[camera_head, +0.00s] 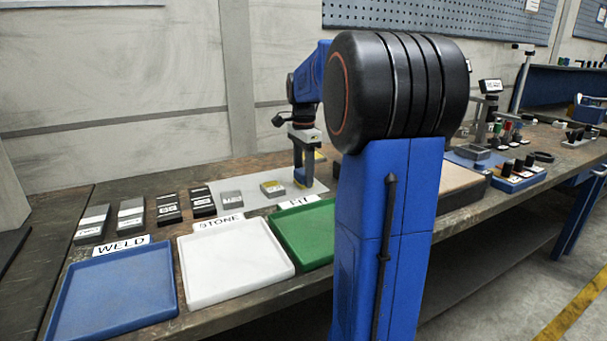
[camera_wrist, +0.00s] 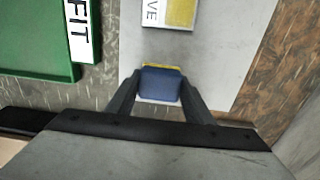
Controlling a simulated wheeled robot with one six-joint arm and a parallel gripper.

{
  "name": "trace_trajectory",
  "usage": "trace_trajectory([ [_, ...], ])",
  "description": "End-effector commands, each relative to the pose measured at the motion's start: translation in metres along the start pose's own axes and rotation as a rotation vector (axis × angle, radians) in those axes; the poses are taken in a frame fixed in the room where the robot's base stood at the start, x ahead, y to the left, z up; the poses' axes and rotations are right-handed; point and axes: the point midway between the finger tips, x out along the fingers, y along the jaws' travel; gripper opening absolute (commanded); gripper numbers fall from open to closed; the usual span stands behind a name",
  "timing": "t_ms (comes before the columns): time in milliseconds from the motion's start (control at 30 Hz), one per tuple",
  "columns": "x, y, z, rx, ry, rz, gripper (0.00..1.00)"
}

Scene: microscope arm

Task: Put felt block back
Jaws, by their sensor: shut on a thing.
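My gripper (camera_wrist: 160,88) is shut on a small blue block with a yellow edge (camera_wrist: 160,83), which I take to be the felt block. In the wrist view the block sits between the two fingers, over a pale grey mat (camera_wrist: 220,70). Whether it touches the mat I cannot tell. In the head view my gripper (camera_head: 307,183) points down at the mat's right part, and the fingers largely hide the block. Another block, with a yellow patch and a label (camera_wrist: 170,12), lies on the mat farther up in the wrist view.
In the head view a labelled grey block (camera_head: 231,199) also lies on the mat. Several grey and black blocks stand left of it. Blue (camera_head: 115,292), white (camera_head: 236,262) and green (camera_head: 305,236) trays line the front edge. Fixtures crowd the bench's right.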

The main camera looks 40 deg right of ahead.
Motion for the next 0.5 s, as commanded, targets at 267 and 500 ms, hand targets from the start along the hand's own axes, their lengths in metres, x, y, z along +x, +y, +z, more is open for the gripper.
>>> trace_trajectory([
  [267, 0.0024, -0.0001, 0.0000, 0.000, 0.000, 0.000, 0.65],
  [500, 0.0023, -0.0001, 0.0000, 0.000, 0.000, 0.000, 0.65],
])
